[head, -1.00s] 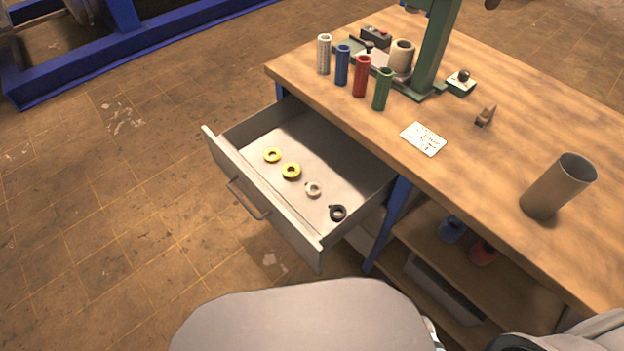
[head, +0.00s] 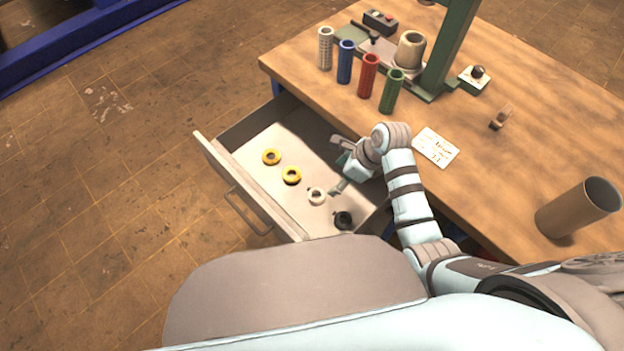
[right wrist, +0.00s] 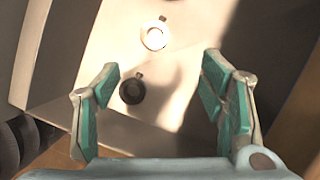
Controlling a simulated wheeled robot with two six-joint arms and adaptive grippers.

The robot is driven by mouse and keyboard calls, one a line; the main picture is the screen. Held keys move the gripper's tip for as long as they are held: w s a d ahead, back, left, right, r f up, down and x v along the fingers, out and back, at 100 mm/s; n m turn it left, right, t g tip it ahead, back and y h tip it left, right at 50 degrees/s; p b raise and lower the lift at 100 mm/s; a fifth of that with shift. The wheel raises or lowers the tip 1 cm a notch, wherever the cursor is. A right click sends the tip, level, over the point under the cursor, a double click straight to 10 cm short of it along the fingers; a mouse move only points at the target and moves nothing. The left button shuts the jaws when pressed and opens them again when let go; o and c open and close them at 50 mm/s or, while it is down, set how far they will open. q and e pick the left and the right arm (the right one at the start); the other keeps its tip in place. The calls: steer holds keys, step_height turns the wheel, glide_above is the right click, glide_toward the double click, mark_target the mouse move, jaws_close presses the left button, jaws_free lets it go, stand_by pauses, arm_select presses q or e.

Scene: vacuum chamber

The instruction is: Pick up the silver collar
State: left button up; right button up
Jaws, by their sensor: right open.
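The silver collar (head: 317,196) lies on the floor of the open drawer, between a yellow collar (head: 291,175) and the black collar (head: 343,220). In the right wrist view the silver collar (right wrist: 154,36) is brightly lit, ahead of the fingers. The black collar (right wrist: 132,90) lies nearer, between the fingers in the picture but apart from them. My right gripper (head: 335,168) is over the drawer, just beyond the silver collar; its spread, empty fingers (right wrist: 160,95) show in the right wrist view. My left gripper is not in view.
Another yellow collar (head: 271,157) lies farther left in the drawer (head: 250,193). On the workbench (head: 470,190) stand several coloured sleeves, a green press (head: 447,50), a white card (head: 436,147) and a grey-brown tube (head: 578,208). The drawer walls surround the collars.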

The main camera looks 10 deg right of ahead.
steer(key=b, duration=0.4)
glide_toward(318, 193)
steer(key=shift+s+a+f, duration=0.45)
steer(key=shift+a+f, duration=0.25)
steer(key=shift+a, duration=0.1)
steer(key=b+x, duration=0.3)
steer(key=x, duration=0.2)
steer(key=shift+w+a+f, duration=0.1)
steer(key=shift+a, duration=0.1)
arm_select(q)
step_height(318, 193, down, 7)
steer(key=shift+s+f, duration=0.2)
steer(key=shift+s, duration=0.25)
arm_select(e)
steer(key=c, duration=1.4)
steer(key=shift+r, duration=0.25)
steer(key=shift+c, duration=0.2)
